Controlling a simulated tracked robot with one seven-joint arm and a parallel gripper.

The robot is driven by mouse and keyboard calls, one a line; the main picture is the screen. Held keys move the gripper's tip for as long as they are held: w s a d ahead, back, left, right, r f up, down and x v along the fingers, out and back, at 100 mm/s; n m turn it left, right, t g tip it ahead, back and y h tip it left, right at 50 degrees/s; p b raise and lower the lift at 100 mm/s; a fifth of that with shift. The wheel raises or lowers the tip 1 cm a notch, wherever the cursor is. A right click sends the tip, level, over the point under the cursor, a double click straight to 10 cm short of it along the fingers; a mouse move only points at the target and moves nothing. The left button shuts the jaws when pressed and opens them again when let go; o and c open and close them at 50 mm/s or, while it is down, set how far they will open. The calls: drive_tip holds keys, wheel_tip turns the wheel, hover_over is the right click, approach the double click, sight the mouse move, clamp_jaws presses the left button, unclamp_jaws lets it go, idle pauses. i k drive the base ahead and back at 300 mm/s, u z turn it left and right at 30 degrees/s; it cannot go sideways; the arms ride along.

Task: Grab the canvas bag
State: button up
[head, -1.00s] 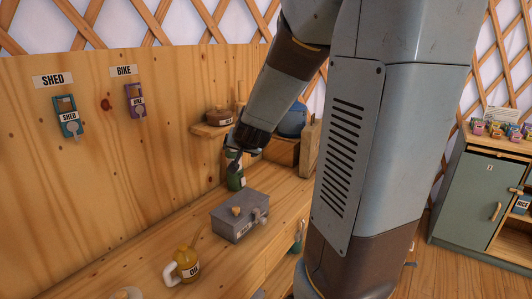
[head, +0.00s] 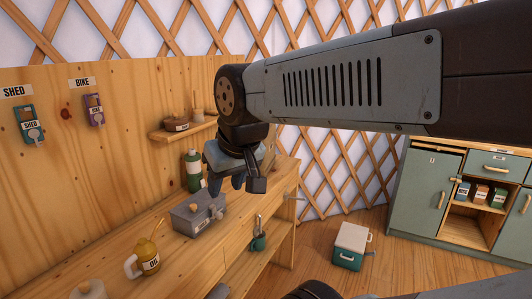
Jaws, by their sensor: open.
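I cannot make out a canvas bag in the head view. My gripper (head: 236,184) hangs from my bent arm, pointing down above the back part of the wooden workbench (head: 120,250). Its two fingers are apart and nothing shows between them. My wrist and gripper hide part of the bench's back end and what stands there.
On the bench stand a green bottle (head: 193,172), a grey metal box (head: 198,216) and a yellow oil can (head: 146,256). A small shelf (head: 180,131) sticks out above. A white and green cooler box (head: 351,246) stands on open floor. Green cabinets (head: 425,190) are at right.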

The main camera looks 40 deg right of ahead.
sight(268, 158)
drive_tip(key=z, duration=0.45)
drive_tip(key=k, duration=1.1)
drive_tip(key=z, duration=1.1)
drive_tip(key=i, duration=1.5)
drive_tip(key=u, duration=0.75)
drive_tip(key=i, duration=0.5)
drive_tip(key=z, duration=0.1)
